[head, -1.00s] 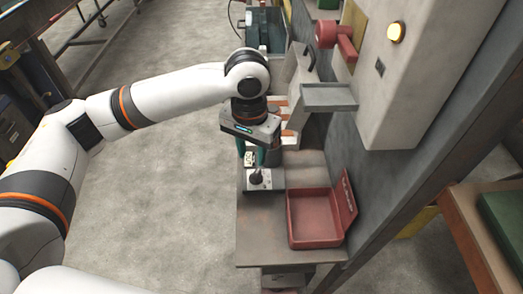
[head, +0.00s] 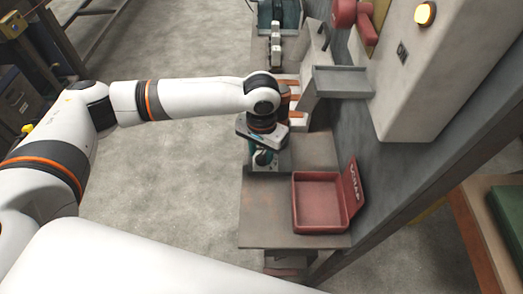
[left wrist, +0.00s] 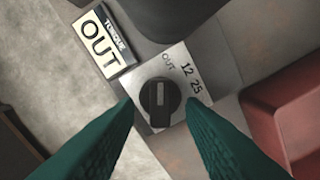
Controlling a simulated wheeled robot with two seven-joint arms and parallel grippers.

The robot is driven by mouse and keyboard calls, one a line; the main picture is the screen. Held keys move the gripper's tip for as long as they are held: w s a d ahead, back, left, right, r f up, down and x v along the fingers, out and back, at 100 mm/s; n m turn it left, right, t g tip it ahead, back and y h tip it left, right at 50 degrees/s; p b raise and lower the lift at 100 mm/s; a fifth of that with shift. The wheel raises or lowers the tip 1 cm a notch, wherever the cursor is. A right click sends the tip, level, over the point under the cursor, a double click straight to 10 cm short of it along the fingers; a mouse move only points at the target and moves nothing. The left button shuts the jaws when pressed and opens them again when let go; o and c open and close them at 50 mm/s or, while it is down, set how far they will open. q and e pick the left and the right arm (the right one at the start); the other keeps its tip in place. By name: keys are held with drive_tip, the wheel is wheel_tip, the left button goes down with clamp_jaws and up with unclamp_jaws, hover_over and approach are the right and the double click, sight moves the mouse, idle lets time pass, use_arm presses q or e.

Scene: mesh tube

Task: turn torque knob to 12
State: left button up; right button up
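The torque knob (left wrist: 160,101) is black and round with a raised grip bar, on a pale plate (left wrist: 178,58) marked OUT, 12 and 25. Its light pointer line faces up in the left wrist view, roughly toward OUT. A sign (left wrist: 101,45) beside the plate reads TORQUE OUT. My left gripper (head: 262,159) is above the knob and largely hides the knob and plate in the head view. In the left wrist view its teal fingers are apart on either side of the knob, with no clear contact. My right gripper is not in view.
An open red box (head: 318,205) with a raised lid sits on the bench (head: 262,228), right of my left gripper. Open floor (head: 170,170) lies left.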

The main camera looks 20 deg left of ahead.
use_arm(q)
drive_tip(key=shift+f, duration=0.3)
clamp_jaws()
drive_tip(key=shift+r+p, duration=0.15)
drive_tip(key=shift+p, duration=0.3)
drive_tip(key=m+p, duration=0.1)
drive_tip(key=p, duration=0.1)
drive_tip(key=m+p, duration=0.2)
drive_tip(key=shift+r+m+p, duration=0.2)
drive_tip(key=shift+m+p, duration=0.1)
drive_tip(key=shift+p, duration=0.05)
drive_tip(key=m+p, duration=0.2)
drive_tip(key=shift+a+f+m+p, duration=0.1)
drive_tip(key=shift+f+m+p, duration=0.05)
drive_tip(key=shift+m+p, duration=0.2)
drive_tip(key=shift+w+f+m+p, duration=0.1)
drive_tip(key=shift+m+p, duration=0.4)
drive_tip(key=shift+m, duration=0.25)
